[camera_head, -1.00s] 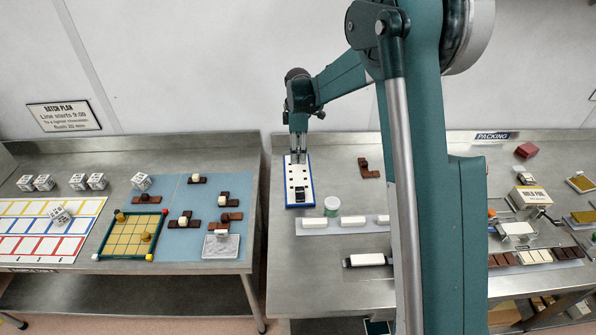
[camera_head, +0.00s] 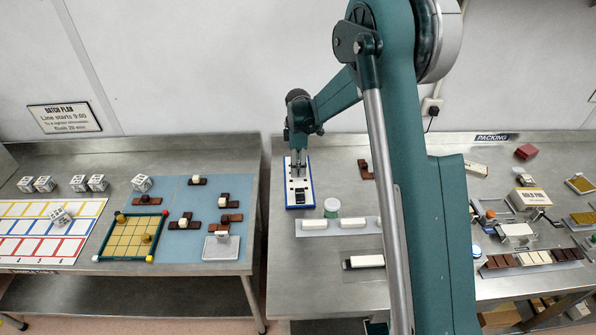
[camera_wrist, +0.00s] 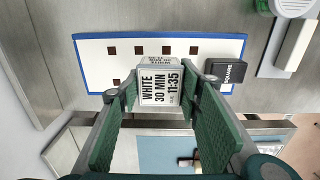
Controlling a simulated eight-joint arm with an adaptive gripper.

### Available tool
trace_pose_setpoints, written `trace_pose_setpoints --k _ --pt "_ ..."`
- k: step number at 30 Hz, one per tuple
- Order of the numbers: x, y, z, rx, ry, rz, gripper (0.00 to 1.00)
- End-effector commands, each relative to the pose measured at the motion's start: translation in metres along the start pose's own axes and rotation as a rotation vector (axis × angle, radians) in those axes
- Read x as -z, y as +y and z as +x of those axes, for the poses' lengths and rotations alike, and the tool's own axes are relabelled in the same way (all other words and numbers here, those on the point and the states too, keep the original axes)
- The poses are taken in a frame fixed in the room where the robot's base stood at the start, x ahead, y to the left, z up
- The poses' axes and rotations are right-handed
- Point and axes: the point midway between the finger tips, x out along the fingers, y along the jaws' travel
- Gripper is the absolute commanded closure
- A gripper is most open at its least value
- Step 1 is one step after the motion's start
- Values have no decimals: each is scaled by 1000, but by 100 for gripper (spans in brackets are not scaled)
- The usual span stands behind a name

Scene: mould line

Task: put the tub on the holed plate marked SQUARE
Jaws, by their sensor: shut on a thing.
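My gripper (camera_head: 298,171) points down over the white holed plate (camera_head: 300,206) with a blue rim, which lies at the left of the right-hand bench. In the wrist view the same plate (camera_wrist: 95,62) shows several dark square holes, and a black block marked SQUARE (camera_wrist: 228,74) at its right end. My green fingers (camera_wrist: 157,98) are shut on a white labelled block (camera_wrist: 159,88) reading WHITE 30 MIN 11:35. It overlaps the plate in this view; I cannot tell whether it touches it. A round white tub with green (camera_head: 332,207) stands apart, right of the plate's near end.
White bars (camera_head: 353,222) lie on a grey strip near the tub. A dark tray with a white bar (camera_head: 364,262) is nearer the front edge. A brown piece (camera_head: 364,169) lies right of the plate. My arm hides the bench's middle.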

Motion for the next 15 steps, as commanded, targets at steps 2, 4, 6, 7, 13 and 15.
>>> trace_pose_setpoints --k 2,4,6,7,13,15 --pt "0 0 9 0 0 0 79" --pt "0 1 16 0 0 0 79" --pt "0 0 22 0 0 0 79" --pt "0 0 24 0 0 0 79" --pt "0 0 27 0 0 0 79" --pt "0 0 27 0 0 0 79"
